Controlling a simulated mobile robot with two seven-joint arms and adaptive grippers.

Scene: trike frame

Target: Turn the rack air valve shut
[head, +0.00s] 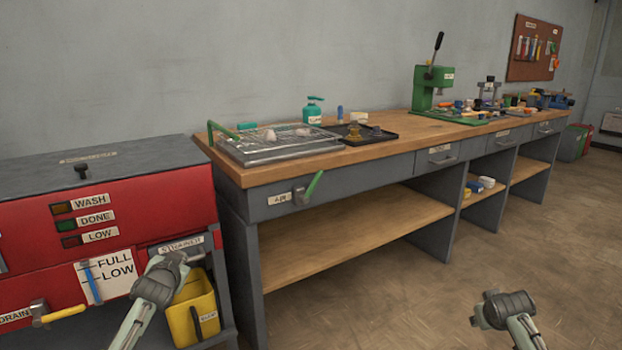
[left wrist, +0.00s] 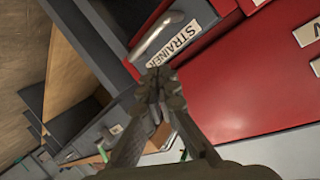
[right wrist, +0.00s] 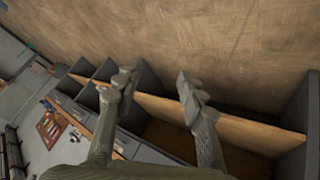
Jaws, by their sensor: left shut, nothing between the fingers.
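The air valve (head: 302,191) is on the front of the wooden-topped bench, beside an "AIR" label (head: 280,199). Its green lever (head: 314,185) slants up to the right from the valve body. My left gripper (head: 172,262) is left of the valve and apart from it, in front of the red washer cabinet. In the left wrist view the left gripper (left wrist: 157,80) has its fingertips together and empty, close to the "STRAINER" label. My right gripper (head: 495,303) is low at the right, over the floor. In the right wrist view the right gripper (right wrist: 155,82) is open and empty.
A wire rack (head: 285,147) and a dark tray (head: 365,134) sit on the bench top (head: 400,140). A yellow bin (head: 193,312) stands below the strainer drawer (head: 186,244). A green press (head: 430,88) stands farther right. The floor before the bench is clear.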

